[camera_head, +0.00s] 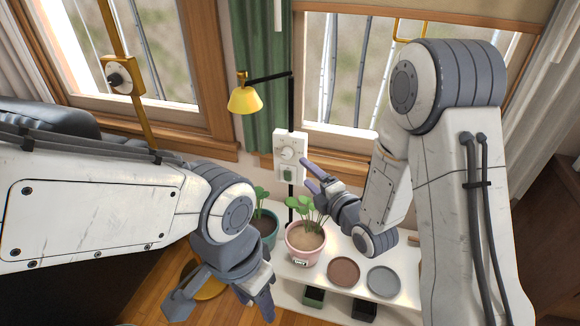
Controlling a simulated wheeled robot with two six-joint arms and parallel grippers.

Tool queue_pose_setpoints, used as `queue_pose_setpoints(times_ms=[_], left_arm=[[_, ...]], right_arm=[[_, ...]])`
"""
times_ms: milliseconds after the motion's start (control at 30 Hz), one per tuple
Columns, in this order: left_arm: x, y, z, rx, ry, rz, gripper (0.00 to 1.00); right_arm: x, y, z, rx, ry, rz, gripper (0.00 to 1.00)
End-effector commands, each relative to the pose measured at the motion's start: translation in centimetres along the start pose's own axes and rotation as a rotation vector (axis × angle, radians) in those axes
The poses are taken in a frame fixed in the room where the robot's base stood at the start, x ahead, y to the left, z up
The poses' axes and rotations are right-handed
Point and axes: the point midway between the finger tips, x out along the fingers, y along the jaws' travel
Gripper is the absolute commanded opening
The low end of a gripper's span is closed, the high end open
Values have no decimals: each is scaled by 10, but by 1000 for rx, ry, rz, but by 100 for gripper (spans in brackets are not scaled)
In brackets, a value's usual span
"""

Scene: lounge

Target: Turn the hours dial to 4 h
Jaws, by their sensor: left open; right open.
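A white timer panel (283,166) stands upright between the windows, in front of the black lamp pole. The round white hours dial (287,154) is on its upper part, with a green square (289,174) below. The dial's marks are too small to read. My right gripper (308,174) is open, its fingers pointing left just right of the panel and close to the dial. I cannot tell whether a finger touches it. My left gripper (222,308) is open and empty, low in the picture, pointing down, away from the panel.
A white shelf (322,279) below holds a pink pot (305,243) with a plant, a teal pot (264,228), a brown saucer (343,272) and a grey saucer (383,281). A yellow lamp (245,98) hangs left of the panel. A green curtain (264,70) is behind.

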Motion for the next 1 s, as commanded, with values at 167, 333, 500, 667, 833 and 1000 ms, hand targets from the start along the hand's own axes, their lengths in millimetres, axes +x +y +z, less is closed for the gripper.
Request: queue_pose_setpoints(times_ms=[167, 333, 500, 667, 833, 1000], left_arm=[[18, -1, 1, 0, 1, 0, 50], [45, -3, 2, 0, 0, 0, 50], [43, -3, 2, 0, 1, 0, 50], [43, -3, 2, 0, 1, 0, 50], [44, -3, 2, 0, 0, 0, 50], [44, -3, 2, 0, 0, 0, 50]], right_arm=[[9, -4, 0, -11, 0, 14, 72], [24, -5, 0, -10, 0, 16, 72], [55, 2, 0, -6, 1, 10, 72], [82, 2, 0, -5, -1, 10, 72], [99, 2, 0, -5, -1, 9, 72], [104, 2, 0, -5, -1, 9, 72]])
